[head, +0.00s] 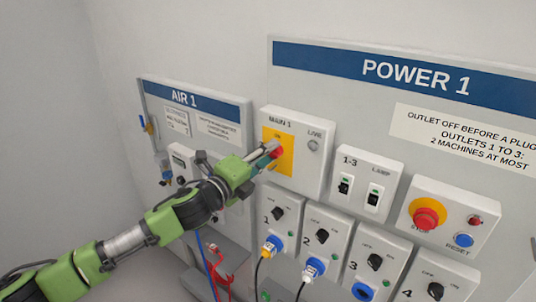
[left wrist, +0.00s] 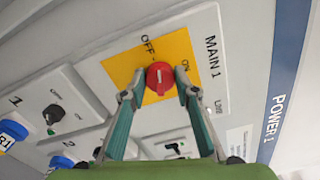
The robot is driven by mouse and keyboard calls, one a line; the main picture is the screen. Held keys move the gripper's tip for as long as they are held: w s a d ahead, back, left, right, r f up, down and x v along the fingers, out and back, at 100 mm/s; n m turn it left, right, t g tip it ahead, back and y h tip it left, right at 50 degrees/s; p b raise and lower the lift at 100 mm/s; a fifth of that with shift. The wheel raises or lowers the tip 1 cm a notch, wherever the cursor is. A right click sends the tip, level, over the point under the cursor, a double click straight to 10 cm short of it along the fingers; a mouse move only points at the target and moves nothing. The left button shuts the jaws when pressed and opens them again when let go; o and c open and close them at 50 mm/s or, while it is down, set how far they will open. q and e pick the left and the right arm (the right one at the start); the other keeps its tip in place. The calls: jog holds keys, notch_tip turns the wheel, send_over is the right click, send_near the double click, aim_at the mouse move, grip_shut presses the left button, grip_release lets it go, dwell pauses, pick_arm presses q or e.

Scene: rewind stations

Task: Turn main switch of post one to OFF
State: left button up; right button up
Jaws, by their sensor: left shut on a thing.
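The main switch is a red rotary knob (head: 278,151) on a yellow plate (head: 285,163) of the grey box marked MAIN 1 (head: 314,180). It also shows in the left wrist view as a red knob (left wrist: 159,80), with OFF and ON printed above it on the yellow plate. My left gripper (head: 270,155) is shut on the knob, one fingertip on each side of it, as the left wrist view (left wrist: 160,93) shows. I cannot clearly tell which mark the knob points to. The LIVE lamp (head: 313,145) beside it looks grey. My right gripper is not in view.
The POWER 1 board (head: 330,85) also carries a 1-3 lamp switch box (head: 366,165), a red stop button (head: 427,215) and several numbered outlets below. Plugs with cables sit in outlets 1 (head: 270,247) and 2 (head: 313,267). The AIR 1 panel (head: 215,137) stands left.

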pick_arm(q)
jog(key=shift+n, duration=0.9)
jog(key=o, duration=1.1)
jog(key=shift+f, duration=0.15)
jog(key=shift+a, duration=0.1)
